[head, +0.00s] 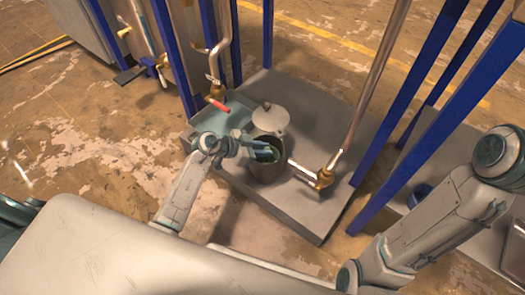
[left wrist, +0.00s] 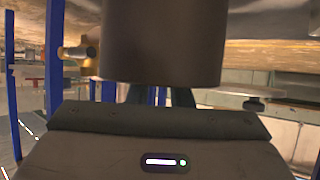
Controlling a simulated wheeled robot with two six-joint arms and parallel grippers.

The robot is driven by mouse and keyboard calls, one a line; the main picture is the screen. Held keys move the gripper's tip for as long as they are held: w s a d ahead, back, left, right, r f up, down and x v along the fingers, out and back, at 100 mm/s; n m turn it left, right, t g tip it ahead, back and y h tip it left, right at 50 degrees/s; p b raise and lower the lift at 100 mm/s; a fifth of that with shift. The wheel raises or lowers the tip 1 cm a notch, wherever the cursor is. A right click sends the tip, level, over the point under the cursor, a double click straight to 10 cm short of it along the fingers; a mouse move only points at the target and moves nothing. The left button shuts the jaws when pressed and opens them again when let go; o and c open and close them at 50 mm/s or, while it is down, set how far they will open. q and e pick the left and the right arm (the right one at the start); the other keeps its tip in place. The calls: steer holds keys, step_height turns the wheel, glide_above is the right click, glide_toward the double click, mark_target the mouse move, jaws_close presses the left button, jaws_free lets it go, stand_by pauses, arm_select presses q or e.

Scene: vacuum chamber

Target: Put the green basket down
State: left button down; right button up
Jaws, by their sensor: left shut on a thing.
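A grey cylindrical pot (head: 267,173) stands on the grey platform, below my left gripper. A little green of the basket (head: 273,158) shows in the pot's mouth; most of it is hidden by the pot wall and my fingers. My left gripper (head: 264,153) is shut on the basket at the pot's mouth. In the left wrist view the pot's dark wall (left wrist: 165,45) fills the middle top, with my fingers (left wrist: 160,97) reaching to it. I cannot tell whether the basket touches the pot's bottom. My right gripper is out of view.
A round grey lid (head: 270,119) sits just behind the pot. A pipe with a brass fitting (head: 325,178) is close to its right. A red-handled valve (head: 217,104) is at the back left. Blue posts (head: 405,95) flank the platform (head: 300,215), whose front is bare.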

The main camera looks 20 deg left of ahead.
arm_select(q)
steer(key=shift+f, duration=0.1)
stand_by(0.3)
steer(key=shift+f, duration=0.1)
steer(key=c, duration=1.3)
jaws_free()
steer(key=shift+f, duration=0.1)
